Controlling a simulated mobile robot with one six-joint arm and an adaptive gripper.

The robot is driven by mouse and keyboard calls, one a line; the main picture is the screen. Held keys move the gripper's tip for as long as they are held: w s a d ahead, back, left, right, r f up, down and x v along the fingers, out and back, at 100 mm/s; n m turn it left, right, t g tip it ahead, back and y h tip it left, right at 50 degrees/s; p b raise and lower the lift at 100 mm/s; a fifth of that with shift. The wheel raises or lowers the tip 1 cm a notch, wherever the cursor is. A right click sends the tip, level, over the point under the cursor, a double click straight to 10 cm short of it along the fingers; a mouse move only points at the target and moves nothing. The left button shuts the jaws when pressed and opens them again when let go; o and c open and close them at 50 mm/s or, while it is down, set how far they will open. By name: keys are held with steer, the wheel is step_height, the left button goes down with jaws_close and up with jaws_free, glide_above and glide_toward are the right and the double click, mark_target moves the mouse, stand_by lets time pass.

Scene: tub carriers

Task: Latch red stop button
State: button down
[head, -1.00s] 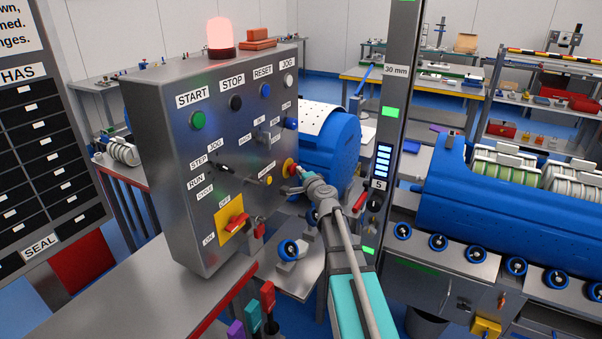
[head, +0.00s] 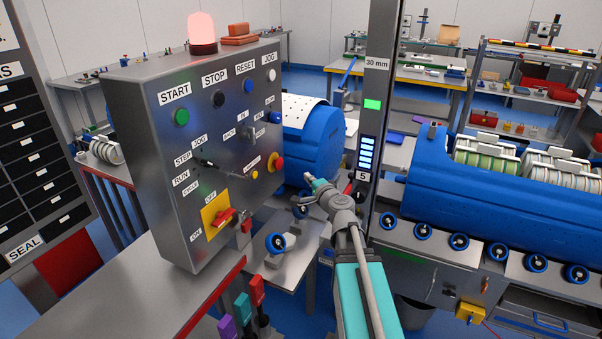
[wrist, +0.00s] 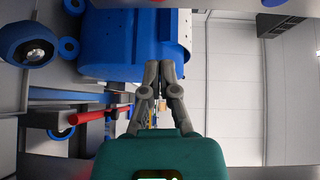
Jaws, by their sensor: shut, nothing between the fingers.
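The red stop button (head: 277,163) is a red mushroom head on a yellow base, low on the right side of the grey control panel (head: 160,215). It is in plain view in the head view; whether it is pressed in or out I cannot tell. My gripper (head: 309,178) is to the right of the button, with a visible gap between them. In the wrist view my gripper's fingers (wrist: 157,64) are together and hold nothing. The button does not show in the wrist view.
The panel carries a yellow-backed red rotary switch (head: 219,218), a green start button (head: 181,117) and a lit red beacon (head: 202,35). A blue tub (head: 312,150) stands behind my gripper. A grey post (head: 380,75) rises just right of it.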

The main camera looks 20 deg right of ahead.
steer(key=shift+s, duration=0.8)
steer(key=s+a+f+n+g+y, duration=0.1)
steer(key=a+f+n+g, duration=0.2)
steer(key=a, duration=0.2)
steer(key=s+a+f+n+g+y, duration=0.2)
steer(key=a+f+n, duration=0.1)
steer(key=a+n, duration=0.1)
steer(key=s+a+f+n+g+y+p, duration=0.1)
steer(key=s+a+f+n+g, duration=0.1)
steer(key=a, duration=0.5)
steer(key=shift+s+f+n+g+y, duration=0.15)
steer(key=shift+f+n+g+y, duration=0.25)
steer(key=shift+n+g, duration=0.55)
steer(key=s+f+n+g+h, duration=0.2)
steer(key=s+f+g+h, duration=0.1)
steer(key=s, duration=0.3)
steer(key=s+f+n+g+h+p, duration=0.1)
steer(key=s+f+n+g+h, duration=0.2)
steer(key=s+g, duration=0.2)
steer(key=shift+s+a+f+n, duration=0.3)
steer(key=shift+s+f+n, duration=0.1)
steer(key=shift+s, duration=0.65)
